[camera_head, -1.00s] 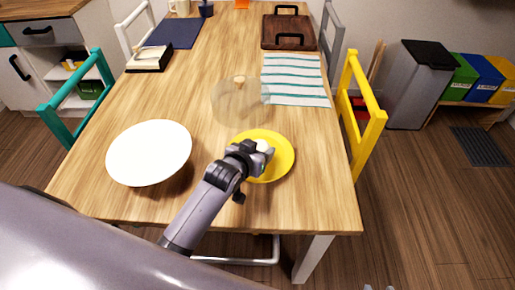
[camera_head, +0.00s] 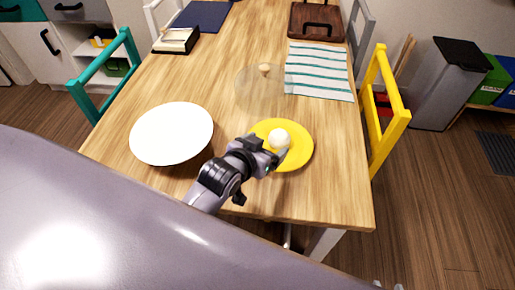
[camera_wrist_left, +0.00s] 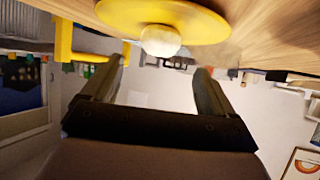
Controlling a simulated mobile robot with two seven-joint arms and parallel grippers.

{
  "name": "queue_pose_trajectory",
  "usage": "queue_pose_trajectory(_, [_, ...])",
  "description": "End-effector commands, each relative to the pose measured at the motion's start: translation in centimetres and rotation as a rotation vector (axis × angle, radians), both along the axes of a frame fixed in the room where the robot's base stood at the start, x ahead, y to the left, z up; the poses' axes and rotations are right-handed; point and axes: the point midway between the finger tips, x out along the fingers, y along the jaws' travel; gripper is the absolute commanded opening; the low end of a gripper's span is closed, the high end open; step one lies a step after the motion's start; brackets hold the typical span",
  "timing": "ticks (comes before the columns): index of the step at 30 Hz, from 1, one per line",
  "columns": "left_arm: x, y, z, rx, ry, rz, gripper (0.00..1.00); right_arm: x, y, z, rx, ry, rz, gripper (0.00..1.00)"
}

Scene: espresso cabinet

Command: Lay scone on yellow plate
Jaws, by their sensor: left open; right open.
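The pale round scone (camera_head: 279,139) rests on the yellow plate (camera_head: 298,155), near its middle. The left wrist view also shows the scone (camera_wrist_left: 160,40) against the yellow plate (camera_wrist_left: 205,22). My left gripper (camera_head: 275,157) is open at the near-left side of the plate, close to the scone. In the left wrist view its fingers (camera_wrist_left: 160,75) are spread with nothing between them, and the scone lies beyond the tips. My right gripper (camera_head: 388,286) shows only as tips at the bottom edge, open and away from the table.
A large white plate (camera_head: 171,133) lies left of the yellow plate. A clear glass dome (camera_head: 258,92) stands behind, beside a striped cloth (camera_head: 318,72). A yellow chair (camera_head: 385,118) is at the right edge.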

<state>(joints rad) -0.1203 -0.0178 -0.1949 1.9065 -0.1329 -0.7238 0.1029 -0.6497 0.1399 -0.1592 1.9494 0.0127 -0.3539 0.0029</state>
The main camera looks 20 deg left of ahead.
Motion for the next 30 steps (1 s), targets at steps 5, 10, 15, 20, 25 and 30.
queue_pose_trajectory(5, [-2.3,0.2,1.3,0.001,0.000,0.000,0.87,0.0,0.0,0.3,0.000,0.000,0.000,0.43])
queue_pose_trajectory(10, [-3.4,0.4,1.9,0.002,0.000,-0.001,0.87,0.0,0.0,0.3,0.000,0.000,0.000,0.43])
queue_pose_trajectory(15, [-3.7,0.4,2.1,0.002,-0.001,-0.001,0.87,0.0,0.0,0.3,0.000,0.000,0.000,0.43])
queue_pose_trajectory(20, [-3.7,0.4,2.1,0.001,-0.001,0.000,0.87,0.0,0.0,0.3,0.000,0.000,0.000,0.43])
queue_pose_trajectory(25, [-3.7,0.4,2.1,0.001,-0.001,0.000,0.87,0.0,0.0,0.3,0.000,0.000,0.000,0.43])
queue_pose_trajectory(30, [-3.7,0.4,2.0,0.001,0.000,0.000,0.87,0.0,0.0,0.3,0.000,0.000,0.000,0.43])
